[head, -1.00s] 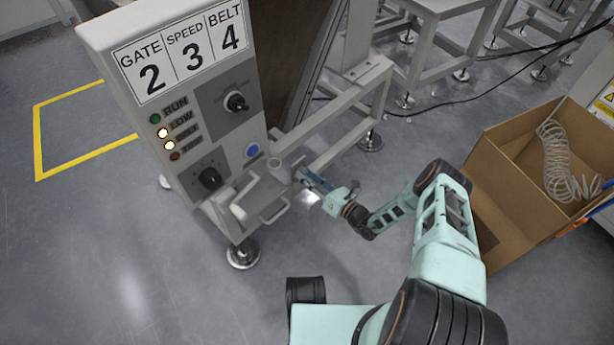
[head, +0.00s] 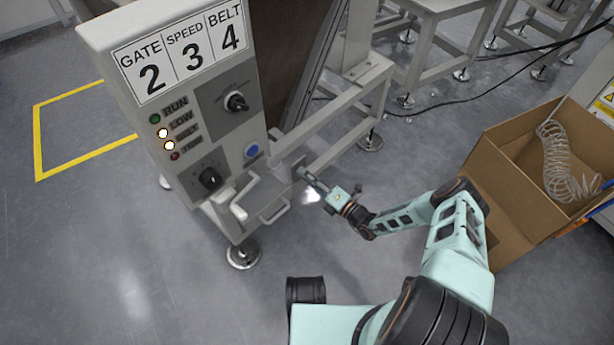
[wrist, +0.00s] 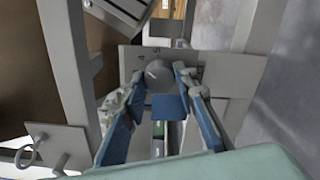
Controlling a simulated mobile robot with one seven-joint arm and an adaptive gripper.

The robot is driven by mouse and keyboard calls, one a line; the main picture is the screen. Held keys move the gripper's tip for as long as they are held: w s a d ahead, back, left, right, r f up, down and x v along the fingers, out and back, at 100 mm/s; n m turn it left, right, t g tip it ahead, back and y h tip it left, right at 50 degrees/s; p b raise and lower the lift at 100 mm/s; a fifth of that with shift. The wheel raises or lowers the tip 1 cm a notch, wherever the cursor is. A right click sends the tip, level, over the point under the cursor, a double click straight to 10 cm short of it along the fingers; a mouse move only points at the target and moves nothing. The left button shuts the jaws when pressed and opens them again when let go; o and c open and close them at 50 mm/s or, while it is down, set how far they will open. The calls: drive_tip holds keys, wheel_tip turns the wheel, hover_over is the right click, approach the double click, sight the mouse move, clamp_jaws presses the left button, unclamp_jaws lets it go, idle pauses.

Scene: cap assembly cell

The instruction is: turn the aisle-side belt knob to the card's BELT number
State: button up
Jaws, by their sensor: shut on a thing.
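The card (head: 180,52) on the grey cabinet reads GATE 2, SPEED 3, BELT 4. In the head view, my gripper (head: 302,172) is at the plate beside the cabinet's lower right. The knob itself is hidden there, and its setting cannot be read.
The cabinet (head: 120,42) also carries an upper black knob (head: 236,101), a lower black knob (head: 210,178) and a blue button (head: 252,150). The LOW and BELT lamps glow. A cardboard box (head: 520,200) stands at right. Frame legs flank the gripper. The left floor is clear.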

drive_tip(key=shift+s+m, duration=0.1)
drive_tip(key=shift+m, duration=0.2)
drive_tip(key=o, duration=1.1)
drive_tip(key=shift+o, duration=0.2)
drive_tip(key=v, duration=1.2)
